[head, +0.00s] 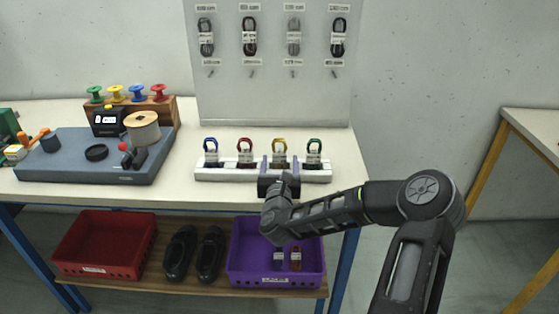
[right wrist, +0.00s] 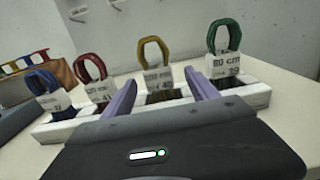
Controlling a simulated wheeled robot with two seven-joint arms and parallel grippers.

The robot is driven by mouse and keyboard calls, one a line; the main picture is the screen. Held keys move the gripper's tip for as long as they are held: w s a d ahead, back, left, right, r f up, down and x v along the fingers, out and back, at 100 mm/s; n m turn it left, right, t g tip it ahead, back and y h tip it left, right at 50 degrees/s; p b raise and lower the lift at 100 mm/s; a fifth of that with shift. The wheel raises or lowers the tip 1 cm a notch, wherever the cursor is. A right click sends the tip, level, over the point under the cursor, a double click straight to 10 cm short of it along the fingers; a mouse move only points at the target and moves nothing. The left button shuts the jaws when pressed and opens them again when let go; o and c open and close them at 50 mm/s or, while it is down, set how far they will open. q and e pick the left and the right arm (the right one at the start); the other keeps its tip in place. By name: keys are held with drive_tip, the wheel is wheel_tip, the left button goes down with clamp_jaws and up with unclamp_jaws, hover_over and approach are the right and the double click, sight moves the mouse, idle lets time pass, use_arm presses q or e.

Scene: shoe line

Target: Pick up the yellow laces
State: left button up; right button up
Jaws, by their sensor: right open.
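The yellow laces (head: 279,147) are a looped bundle with a white paper band, upright in a slot of the white rack on the table. They also show in the right wrist view (right wrist: 155,65). My right gripper (head: 279,163) is in front of the rack at the yellow laces. Its two purple fingers (right wrist: 157,90) are open, one on each side of the yellow bundle's line, and hold nothing. Whether the fingertips touch the rack I cannot tell. My left gripper is not in view.
Red laces (head: 245,147) and green laces (head: 314,148) stand either side of the yellow ones, with blue laces (head: 211,147) farther left. The white rack (head: 202,174) holds them. A display board (head: 270,98) rises behind. A purple bin (head: 240,262) sits on the lower shelf.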

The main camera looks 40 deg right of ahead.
sight(280, 150)
drive_tip(key=shift+w+d, duration=0.35)
drive_tip(key=shift+w, duration=0.1)
drive_tip(key=p+x, duration=0.1)
drive_tip(key=x, duration=0.3)
drive_tip(key=shift+w+r, duration=0.15)
drive_tip(key=shift+w+d, duration=0.3)
drive_tip(key=shift+w, duration=0.1)
drive_tip(key=shift+c, duration=0.2)
drive_tip(key=c, duration=1.4)
